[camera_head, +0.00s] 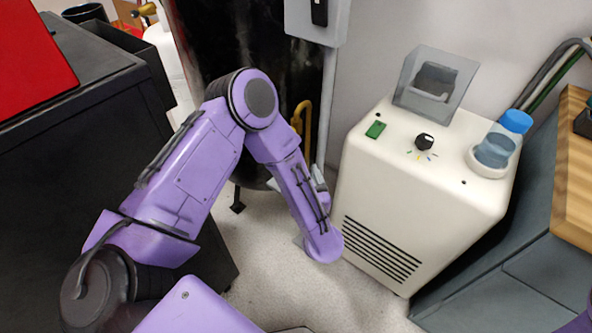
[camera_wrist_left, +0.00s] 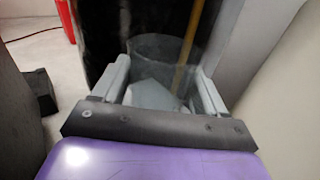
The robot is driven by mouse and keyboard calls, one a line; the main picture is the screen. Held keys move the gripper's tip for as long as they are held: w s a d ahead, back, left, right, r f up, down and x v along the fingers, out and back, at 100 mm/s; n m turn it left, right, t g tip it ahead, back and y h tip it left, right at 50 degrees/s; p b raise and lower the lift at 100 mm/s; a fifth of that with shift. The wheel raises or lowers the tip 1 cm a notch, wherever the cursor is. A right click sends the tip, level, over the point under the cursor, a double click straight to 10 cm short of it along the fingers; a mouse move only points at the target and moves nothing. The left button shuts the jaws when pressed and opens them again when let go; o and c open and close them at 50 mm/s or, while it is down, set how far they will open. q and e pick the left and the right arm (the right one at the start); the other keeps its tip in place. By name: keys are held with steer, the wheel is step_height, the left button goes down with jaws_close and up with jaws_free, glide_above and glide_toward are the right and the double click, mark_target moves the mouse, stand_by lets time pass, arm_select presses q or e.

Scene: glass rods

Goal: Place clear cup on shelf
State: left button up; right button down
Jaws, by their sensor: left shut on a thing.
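The clear cup (camera_wrist_left: 165,52) is see-through and stands between the two grey fingers of my left gripper (camera_wrist_left: 163,85) in the left wrist view. The fingers touch it on both sides, and the gripper is shut on it. In the head view my left forearm hides most of the left gripper and the cup; only a small grey part shows beside the forearm. My right gripper is not in view. I cannot pick out a shelf for certain in either view.
A cream machine (camera_head: 426,178) with a dial, a clear box (camera_head: 435,82) and a blue-capped clear container (camera_head: 497,148) stands right of my left arm. A black cabinet (camera_head: 75,160) is at left, a black tank (camera_head: 285,50) behind. A wood-topped grey cabinet (camera_head: 530,272) is at right.

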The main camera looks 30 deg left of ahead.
arm_select(q)
steer(key=x, duration=0.5)
steer(key=shift+w+a, duration=0.25)
step_height(320, 180, down, 4)
steer(key=b, duration=0.3)
steer(key=shift+w, duration=0.1)
steer(key=shift+r, duration=0.2)
steer(key=shift+f, duration=0.1)
steer(key=o, duration=0.8)
steer(key=shift+r, duration=0.2)
steer(key=p+v, duration=0.1)
steer(key=v, duration=1.1)
steer(key=shift+f+p, duration=0.1)
steer(key=shift+p, duration=0.25)
